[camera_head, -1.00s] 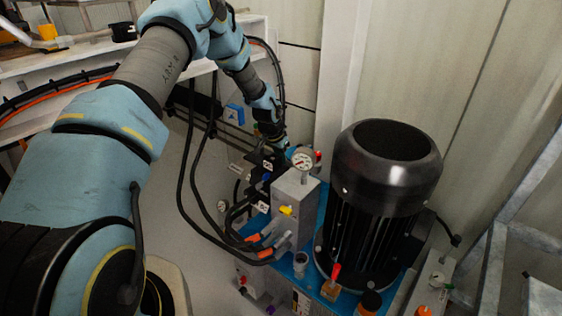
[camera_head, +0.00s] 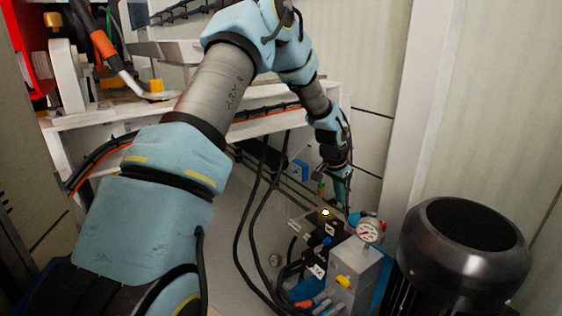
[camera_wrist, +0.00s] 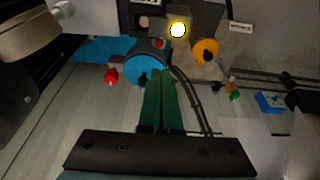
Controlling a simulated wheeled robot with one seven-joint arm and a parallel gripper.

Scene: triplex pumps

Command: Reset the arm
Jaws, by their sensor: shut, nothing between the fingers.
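My arm reaches from the lower left of the head view up and over, then down toward the pump unit. My gripper (camera_head: 340,192) points down just behind the pump's valve block (camera_head: 318,236). In the wrist view my gripper (camera_wrist: 160,75) shows two green fingers pressed together, with nothing between them.
A pressure gauge (camera_head: 369,231) and a large black motor (camera_head: 463,250) stand to the right. Black hoses (camera_head: 262,200) hang beside the arm. A white bench (camera_head: 270,97) runs behind. A blue box (camera_head: 299,170) sits near the wall. Grey floor (camera_head: 225,250) is open at left.

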